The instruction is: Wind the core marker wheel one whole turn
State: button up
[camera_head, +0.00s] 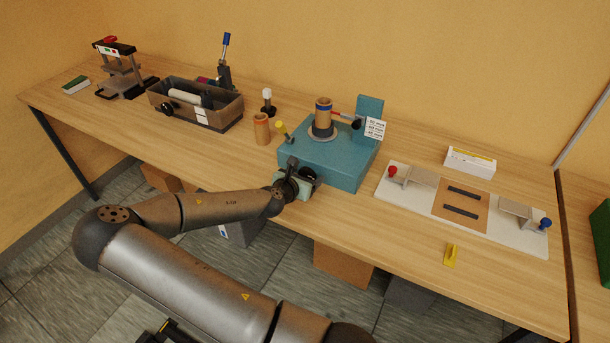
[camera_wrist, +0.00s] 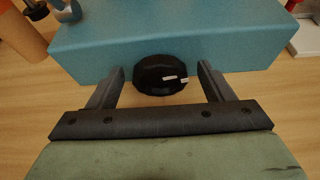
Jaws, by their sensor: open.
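The core marker is a teal block (camera_head: 330,158) near the table's front edge, with a teal upright (camera_head: 369,107) at its back. Its wheel, a black round knob (camera_wrist: 160,75), sits on the block's front face; in the head view the wheel (camera_head: 309,174) is partly behind my gripper. Two short pale marks show on the wheel, right of its middle. My gripper (camera_wrist: 161,68) is open, with one finger on each side of the wheel and a visible gap on both sides. A brown core (camera_head: 323,112) with a blue top stands upright on the block.
A grey bin (camera_head: 215,112) is farther left. A white board (camera_head: 405,192) with fixtures lies to the right. A card (camera_head: 374,128) hangs on the upright.

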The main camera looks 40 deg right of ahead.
jog(key=c, duration=1)
jog(key=shift+o, duration=0.2)
jog(key=m+b, duration=0.1)
jog(key=m+t+b, duration=0.2)
jog(key=shift+s+d+f+y, duration=0.15)
jog(key=shift+s+f+y, duration=0.1)
jog(key=shift+y, duration=0.05)
jog(key=m+t+b, duration=0.2)
jog(key=b, duration=0.1)
jog(key=shift+s+m, duration=0.1)
jog(key=shift+m, duration=0.3)
jog(key=shift+m+b, duration=0.3)
jog(key=shift+b, duration=0.15)
jog(key=shift+r+t, duration=0.1)
jog(key=shift+t, duration=0.2)
